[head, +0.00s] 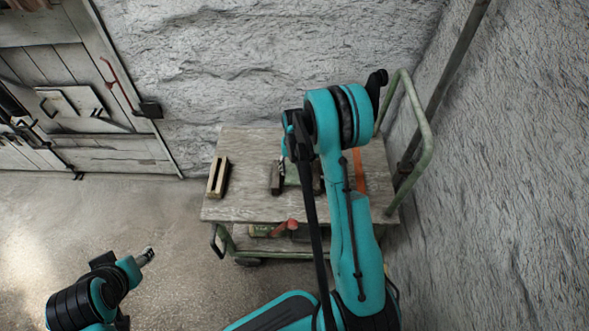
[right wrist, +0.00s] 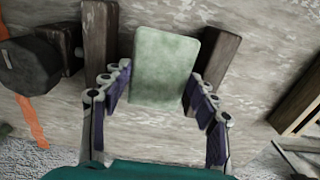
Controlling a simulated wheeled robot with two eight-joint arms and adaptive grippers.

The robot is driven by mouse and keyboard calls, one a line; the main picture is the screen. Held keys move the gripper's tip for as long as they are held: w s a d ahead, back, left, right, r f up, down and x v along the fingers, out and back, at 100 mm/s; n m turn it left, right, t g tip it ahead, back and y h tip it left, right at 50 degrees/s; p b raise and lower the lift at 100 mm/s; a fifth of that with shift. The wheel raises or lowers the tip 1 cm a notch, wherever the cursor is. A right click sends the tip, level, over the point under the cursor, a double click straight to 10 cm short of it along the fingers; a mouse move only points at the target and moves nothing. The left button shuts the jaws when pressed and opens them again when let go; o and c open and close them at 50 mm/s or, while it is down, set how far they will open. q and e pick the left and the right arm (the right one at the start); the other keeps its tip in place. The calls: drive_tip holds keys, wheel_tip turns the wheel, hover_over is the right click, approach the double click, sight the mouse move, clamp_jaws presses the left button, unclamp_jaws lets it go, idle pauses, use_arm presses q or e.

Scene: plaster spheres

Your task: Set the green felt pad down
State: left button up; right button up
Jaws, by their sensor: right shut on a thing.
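The pale green felt pad (right wrist: 166,62) is between the fingers of my right gripper (right wrist: 158,82), which is shut on it. In the right wrist view, the pad lies between two dark wooden blocks, one on the left (right wrist: 99,55) and one on the right (right wrist: 219,60), and overlaps the right one. I cannot tell whether it touches them or the board below. In the head view, my right gripper (head: 286,163) is over the cart top, and my arm hides much of the pad and blocks. My left gripper (head: 147,256) is low at the left, its jaws unclear.
The wooden cart top (head: 240,150) has a slotted wooden frame (head: 217,178) at its left and an orange strip (head: 359,170) at its right. A dark faceted object (right wrist: 30,65) stands beside the left block. Rough walls stand behind and right; floor is clear at left.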

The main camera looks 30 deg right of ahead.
drive_tip(key=shift+f+b, duration=1.1)
drive_tip(key=shift+f, duration=0.35)
drive_tip(key=o, duration=1)
drive_tip(key=shift+r+p, duration=1.2)
drive_tip(key=shift+r, duration=0.8)
